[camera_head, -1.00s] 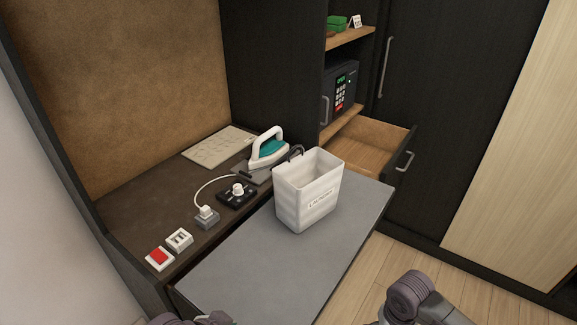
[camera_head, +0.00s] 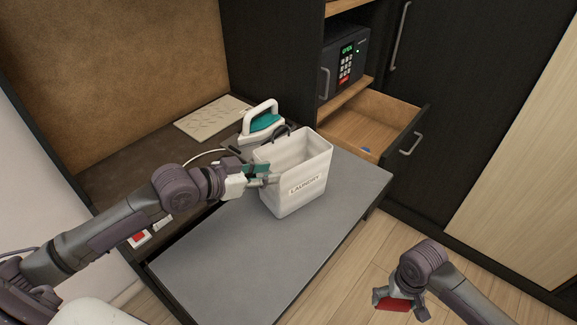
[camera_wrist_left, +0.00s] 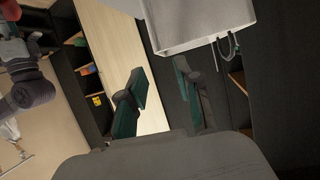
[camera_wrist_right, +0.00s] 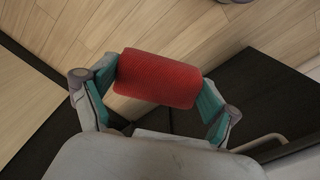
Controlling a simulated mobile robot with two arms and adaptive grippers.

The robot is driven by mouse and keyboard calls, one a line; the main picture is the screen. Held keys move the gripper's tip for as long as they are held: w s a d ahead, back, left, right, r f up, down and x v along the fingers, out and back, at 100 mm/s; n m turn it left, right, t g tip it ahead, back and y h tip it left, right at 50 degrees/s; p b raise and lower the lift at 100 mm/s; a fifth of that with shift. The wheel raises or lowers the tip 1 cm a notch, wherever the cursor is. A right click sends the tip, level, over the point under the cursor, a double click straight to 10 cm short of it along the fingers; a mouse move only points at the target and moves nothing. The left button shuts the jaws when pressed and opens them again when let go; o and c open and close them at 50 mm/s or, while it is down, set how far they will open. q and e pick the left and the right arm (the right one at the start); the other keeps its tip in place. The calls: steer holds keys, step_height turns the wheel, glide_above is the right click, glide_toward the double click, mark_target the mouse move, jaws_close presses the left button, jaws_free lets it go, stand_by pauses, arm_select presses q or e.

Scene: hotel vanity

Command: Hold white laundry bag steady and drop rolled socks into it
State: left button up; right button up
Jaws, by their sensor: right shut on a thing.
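The white laundry bag (camera_head: 292,182), marked LAUNDRY, stands upright with its top open on the grey pull-out surface. My left gripper (camera_head: 268,174) is at the bag's left side with its fingers apart; I cannot tell whether they touch it. In the left wrist view the fingers (camera_wrist_left: 160,72) are spread, with part of the bag (camera_wrist_left: 200,22) above them. My right gripper (camera_wrist_right: 160,84) is shut on a red sock roll (camera_wrist_right: 157,78), gripped at its two ends. In the head view the roll (camera_head: 390,302) is low at the right, away from the bag.
A teal and white iron (camera_head: 262,120) stands behind the bag. An open wooden drawer (camera_head: 372,128) lies behind it to the right, below a black safe (camera_head: 344,64). A red switch (camera_head: 139,239) is at the left. The grey surface (camera_head: 235,255) is clear in front of the bag.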

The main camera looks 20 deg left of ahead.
mark_target(297, 168)
arm_select(q)
steer(key=p+x, duration=0.2)
steer(key=x, duration=0.7)
steer(key=shift+w+d+f, duration=0.1)
steer(key=shift+w+d, duration=0.15)
steer(key=shift+w, duration=0.05)
arm_select(e)
step_height(297, 168, up, 2)
steer(key=shift+w, duration=0.1)
arm_select(q)
steer(key=shift+w+d+f, duration=0.2)
steer(key=shift+w, duration=0.05)
jaws_close()
steer(key=shift+o, duration=0.2)
jaws_free()
steer(key=shift+s+a, duration=0.1)
